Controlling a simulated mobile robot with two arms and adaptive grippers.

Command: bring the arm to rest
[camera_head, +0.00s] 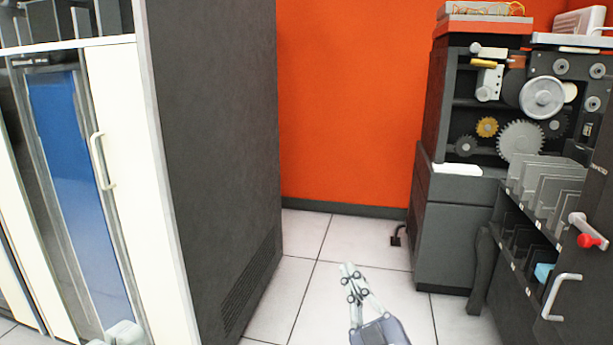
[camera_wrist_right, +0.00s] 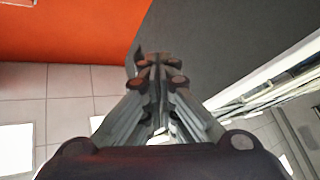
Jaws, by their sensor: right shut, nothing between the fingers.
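My right gripper (camera_head: 347,270) is shut and empty in the head view, low in the middle, above the white tiled floor (camera_head: 345,235). In the right wrist view its fingers (camera_wrist_right: 157,62) meet at the tips with nothing between them. Behind them are the orange wall and a dark grey panel. My left gripper cannot be made out in the head view; only pale rounded parts, perhaps of my left arm, show at the bottom left edge.
A tall dark grey cabinet (camera_head: 215,150) with a white and blue front stands at left. A card machine (camera_head: 455,235) with gears, card slots and a red-knobbed lever (camera_head: 588,240) stands at right. Open floor lies between them, up to the orange wall (camera_head: 345,100).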

